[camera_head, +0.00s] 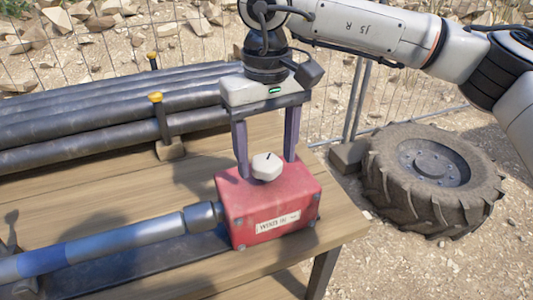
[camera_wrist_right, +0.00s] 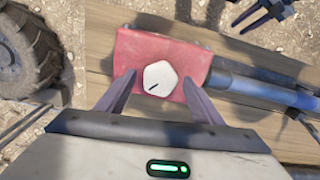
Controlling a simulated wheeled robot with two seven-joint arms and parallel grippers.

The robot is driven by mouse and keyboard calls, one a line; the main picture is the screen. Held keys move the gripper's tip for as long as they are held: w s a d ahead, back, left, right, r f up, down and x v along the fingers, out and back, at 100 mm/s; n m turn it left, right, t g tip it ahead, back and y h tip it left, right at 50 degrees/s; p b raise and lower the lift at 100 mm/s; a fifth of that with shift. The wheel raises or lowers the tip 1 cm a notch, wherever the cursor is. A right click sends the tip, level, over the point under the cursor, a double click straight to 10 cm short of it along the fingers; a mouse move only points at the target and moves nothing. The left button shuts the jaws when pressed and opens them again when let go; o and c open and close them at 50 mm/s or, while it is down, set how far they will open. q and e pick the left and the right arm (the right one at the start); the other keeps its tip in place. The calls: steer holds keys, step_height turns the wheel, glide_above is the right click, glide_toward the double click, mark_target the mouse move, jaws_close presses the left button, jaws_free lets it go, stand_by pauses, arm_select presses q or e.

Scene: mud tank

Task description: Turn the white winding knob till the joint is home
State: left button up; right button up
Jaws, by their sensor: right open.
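The white winding knob (camera_head: 267,166) is a faceted cap with a dark line mark, on top of a red box (camera_head: 266,207) with a label on its front. In the right wrist view the knob (camera_wrist_right: 161,76) sits on the red box (camera_wrist_right: 185,55). My right gripper (camera_head: 265,172) is open, pointing down, with one finger on each side of the knob; gaps show between knob and fingers. It also shows in the right wrist view (camera_wrist_right: 160,80). A grey-and-blue pipe (camera_head: 110,243) meets the box's left side at a grey collar (camera_head: 203,216). My left gripper (camera_wrist_right: 268,10) shows partly in the right wrist view.
The box and pipe are on a wooden bench (camera_head: 185,185). Several dark pipes (camera_head: 90,115) lie behind, beside a yellow-topped post (camera_head: 157,110). A big tyre (camera_head: 432,175) lies on the ground at right. A wire fence (camera_head: 345,90) stands behind.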

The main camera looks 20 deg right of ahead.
steer(key=shift+f, duration=0.2)
steer(key=c, duration=1)
steer(key=shift+c, duration=0.2)
steer(key=shift+m, duration=0.3)
steer(key=m, duration=0.3)
steer(key=shift+m, duration=0.3)
steer(key=m+b, duration=0.1)
steer(key=m, duration=0.3)
steer(key=shift+m, duration=0.3)
steer(key=m, duration=1.2)
steer(key=shift+m+b, duration=0.4)
